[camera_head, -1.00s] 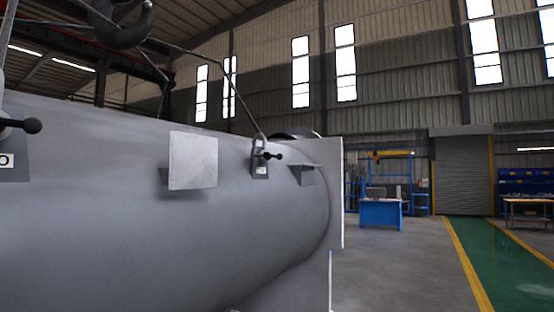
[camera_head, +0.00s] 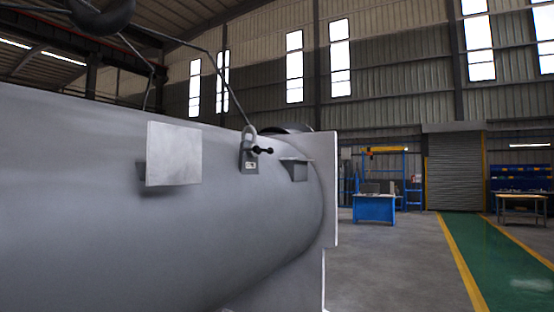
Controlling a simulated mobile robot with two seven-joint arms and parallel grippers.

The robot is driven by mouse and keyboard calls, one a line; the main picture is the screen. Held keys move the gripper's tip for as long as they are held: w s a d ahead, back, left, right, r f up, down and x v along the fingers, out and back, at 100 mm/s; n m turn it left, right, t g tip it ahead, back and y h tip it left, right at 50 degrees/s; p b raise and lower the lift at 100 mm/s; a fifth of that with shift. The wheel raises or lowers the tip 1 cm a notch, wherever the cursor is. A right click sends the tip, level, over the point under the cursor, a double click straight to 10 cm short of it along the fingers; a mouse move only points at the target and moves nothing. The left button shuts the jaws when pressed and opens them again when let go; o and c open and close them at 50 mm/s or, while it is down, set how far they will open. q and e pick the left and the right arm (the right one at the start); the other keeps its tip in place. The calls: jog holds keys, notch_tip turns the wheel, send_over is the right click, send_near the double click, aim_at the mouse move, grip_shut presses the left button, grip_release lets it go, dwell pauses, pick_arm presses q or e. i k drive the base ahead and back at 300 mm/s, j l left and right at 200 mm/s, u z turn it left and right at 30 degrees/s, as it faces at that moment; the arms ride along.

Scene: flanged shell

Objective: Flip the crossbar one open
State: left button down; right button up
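A large grey cylindrical shell (camera_head: 90,220) fills the left and middle of the head view, with a flat flange (camera_head: 330,190) at its right end. On its upper side sits a small lug with a shackle (camera_head: 248,150). A dark crossbar with ball ends (camera_head: 263,150) sticks out to the right of that lug. A label, too small to read, is on the lug's lower part. Whether the crossbar piece is open or shut cannot be told. Neither of my grippers is in view.
A square plate (camera_head: 173,153) and a smaller bracket (camera_head: 296,168) project from the shell. Sling lines run from a hook block (camera_head: 103,16) overhead to the shackle. A blue workbench (camera_head: 374,208) and a table (camera_head: 522,204) stand far back. The floor (camera_head: 390,265) at right is clear.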

aim_at(265, 150)
jog(key=i+z, duration=0.15)
jog(key=i, duration=0.35)
jog(key=i+z, duration=0.15)
jog(key=i, duration=0.4)
jog(key=i+z, duration=0.15)
jog(key=i, duration=0.35)
jog(key=i+j+z, duration=0.15)
jog(key=i, duration=0.35)
jog(key=i+j+z, duration=0.15)
jog(key=i, duration=0.35)
